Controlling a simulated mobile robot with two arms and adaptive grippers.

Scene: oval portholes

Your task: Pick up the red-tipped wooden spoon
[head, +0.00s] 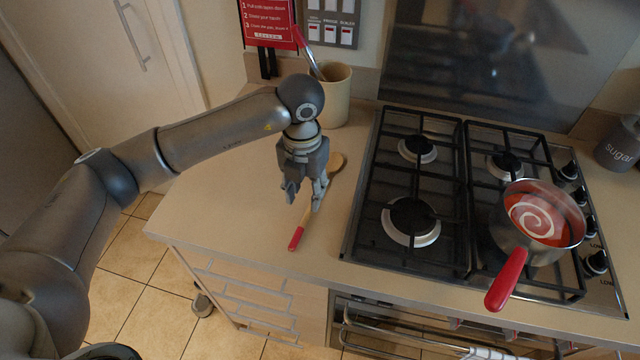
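The red-tipped wooden spoon lies on the beige counter, left of the stove. Its red tip (296,238) points toward the front edge, and its wooden bowl shows behind my gripper. My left gripper (304,197) points down over the spoon's handle, with its fingers apart. It hides the middle of the spoon. I cannot tell whether the fingers touch the handle or how high they are above the counter. My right gripper is not in view.
A gas stove (440,190) fills the right of the counter; a pot (537,220) with red contents and a red handle stands on it. A cream utensil crock (335,95) stands behind my gripper. A grey sugar canister (620,143) is at far right. The counter's left front is clear.

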